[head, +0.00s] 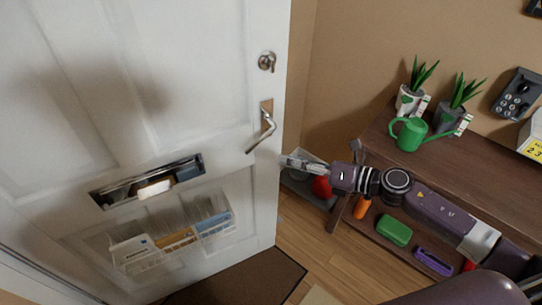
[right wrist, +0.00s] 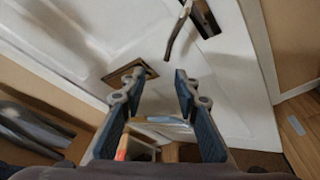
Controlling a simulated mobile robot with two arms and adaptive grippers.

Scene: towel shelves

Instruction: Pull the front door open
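The white front door (head: 130,90) fills the left of the head view. Its silver lever handle (head: 264,130) slants down to the left on a plate, below a round lock (head: 267,61). My right gripper (head: 292,162) is just right of and below the handle, apart from it. In the right wrist view the two fingers (right wrist: 160,76) are spread with nothing gripped; the handle (right wrist: 178,30) hangs beyond the fingertips, slightly right of centre. I cannot tell whether the door is fully closed. My left gripper is not in view.
A brown shelf unit (head: 490,170) stands at right, with potted plants and a green watering can (head: 408,133) on top. A letter slot (head: 147,182) and clear mail holder (head: 172,235) are on the door. A dark mat (head: 245,280) lies on the wooden floor below.

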